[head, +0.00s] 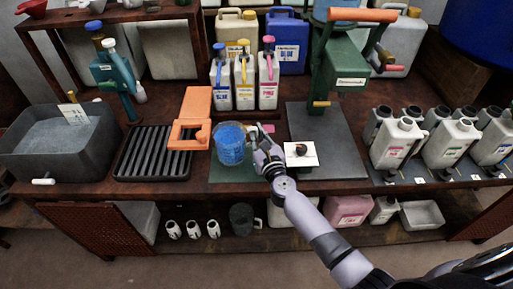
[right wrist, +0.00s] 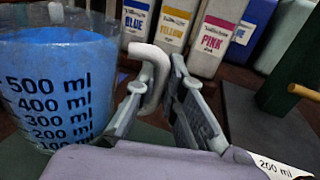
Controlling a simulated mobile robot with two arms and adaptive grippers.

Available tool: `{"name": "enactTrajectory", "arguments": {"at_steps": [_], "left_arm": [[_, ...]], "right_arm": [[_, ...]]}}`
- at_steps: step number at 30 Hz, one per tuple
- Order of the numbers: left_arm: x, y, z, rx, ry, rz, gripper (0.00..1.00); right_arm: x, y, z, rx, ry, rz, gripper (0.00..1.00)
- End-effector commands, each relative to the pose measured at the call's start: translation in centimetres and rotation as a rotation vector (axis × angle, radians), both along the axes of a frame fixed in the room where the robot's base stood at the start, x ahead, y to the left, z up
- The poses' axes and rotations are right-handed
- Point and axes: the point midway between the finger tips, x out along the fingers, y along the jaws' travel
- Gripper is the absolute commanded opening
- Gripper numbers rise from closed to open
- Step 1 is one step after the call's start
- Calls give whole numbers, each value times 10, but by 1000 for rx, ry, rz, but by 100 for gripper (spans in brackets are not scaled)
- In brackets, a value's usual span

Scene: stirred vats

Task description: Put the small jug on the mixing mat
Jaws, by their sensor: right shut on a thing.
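The small jug (head: 230,146) is clear, with a pale handle and blue liquid inside. In the right wrist view the jug (right wrist: 55,85) shows dark ml marks and stands upright at the left. My right gripper (head: 263,148) is shut on its handle (right wrist: 152,75), which sits between the two fingers. The dark green mat (head: 222,174), which looks like the mixing mat, lies under and around the jug in the head view. I cannot tell whether the jug's base touches it. My left gripper is not in view.
A white card (head: 310,160) with a dark lump lies right of the gripper. Blue, yellow and pink bottles (head: 244,85) stand behind. An orange stand (head: 194,110) and slatted rack (head: 140,155) are left. A green press (head: 345,75) stands back right, several bottles (head: 440,145) farther right.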

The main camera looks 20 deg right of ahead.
Motion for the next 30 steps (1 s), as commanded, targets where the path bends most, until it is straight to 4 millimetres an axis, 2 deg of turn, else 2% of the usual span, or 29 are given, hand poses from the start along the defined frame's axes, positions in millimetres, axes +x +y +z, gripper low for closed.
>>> {"name": "enactTrajectory", "arguments": {"at_steps": [3, 7, 21, 22, 30], "left_arm": [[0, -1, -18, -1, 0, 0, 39], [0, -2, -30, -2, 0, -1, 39], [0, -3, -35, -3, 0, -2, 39], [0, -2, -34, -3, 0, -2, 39], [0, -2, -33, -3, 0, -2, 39]], "right_arm": [[0, 0, -22, -2, 1, 0, 0], [0, 0, -37, -3, 0, 1, 0], [0, 0, -44, 0, 0, 0, 0], [0, 0, -43, -1, 1, 0, 11], [0, 0, -43, -1, 1, 0, 29]]}}
